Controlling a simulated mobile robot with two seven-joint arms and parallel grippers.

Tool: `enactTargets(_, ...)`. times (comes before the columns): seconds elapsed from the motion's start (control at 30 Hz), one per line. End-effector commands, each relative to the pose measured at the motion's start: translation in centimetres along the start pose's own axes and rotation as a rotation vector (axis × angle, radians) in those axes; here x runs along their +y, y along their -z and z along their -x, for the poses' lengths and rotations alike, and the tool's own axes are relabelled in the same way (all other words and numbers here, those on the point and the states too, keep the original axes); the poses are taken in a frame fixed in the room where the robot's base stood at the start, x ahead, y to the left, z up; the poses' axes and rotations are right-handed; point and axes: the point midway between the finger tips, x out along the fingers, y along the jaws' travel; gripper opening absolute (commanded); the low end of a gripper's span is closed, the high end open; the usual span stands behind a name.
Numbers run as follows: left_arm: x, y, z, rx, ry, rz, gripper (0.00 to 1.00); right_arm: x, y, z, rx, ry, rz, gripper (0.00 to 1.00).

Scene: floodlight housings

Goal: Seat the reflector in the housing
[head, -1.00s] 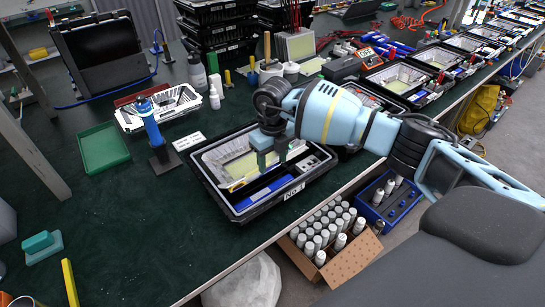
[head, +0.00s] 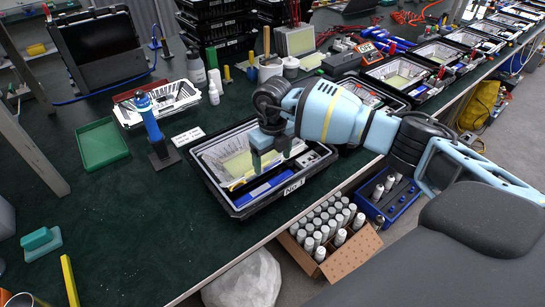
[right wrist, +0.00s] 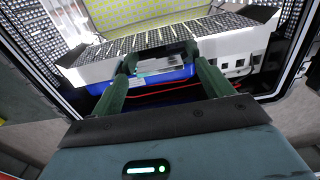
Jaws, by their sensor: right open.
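A black tray marked "No 1" (head: 285,192) lies on the green bench. In it is a silver-white reflector (head: 212,157) with faceted walls around a yellow panel (head: 240,163). In the right wrist view the reflector's white near wall (right wrist: 95,70) slopes down towards me, and the yellow panel (right wrist: 160,22) lies behind it. My right gripper (head: 262,168) points down over the tray. Its two dark green fingers (right wrist: 161,60) are apart, with their tips by the reflector's near wall; whether they touch it cannot be told. My left gripper is out of view.
A blue part (right wrist: 150,80) lies in the tray's front. A box of cylinders (head: 335,250) is below the bench edge. The front-left bench is mostly clear.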

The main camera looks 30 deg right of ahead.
Motion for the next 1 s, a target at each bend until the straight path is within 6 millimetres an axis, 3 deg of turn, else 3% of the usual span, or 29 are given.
enactTargets(0.17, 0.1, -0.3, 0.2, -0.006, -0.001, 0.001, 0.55, 0.0, 0.0, 0.1, 0.000, 0.000, 0.000, 0.79)
enactTargets(0.5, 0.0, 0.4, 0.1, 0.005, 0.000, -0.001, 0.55, 0.0, -0.1, 5.2, -0.004, 0.000, 0.001, 0.79)
enactTargets(0.7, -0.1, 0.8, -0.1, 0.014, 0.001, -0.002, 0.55, 0.0, 0.0, 7.3, -0.001, 0.000, 0.000, 0.79)
enactTargets(1.0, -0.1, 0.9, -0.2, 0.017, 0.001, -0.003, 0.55, 0.0, 0.0, 7.8, 0.000, 0.000, 0.000, 0.79)
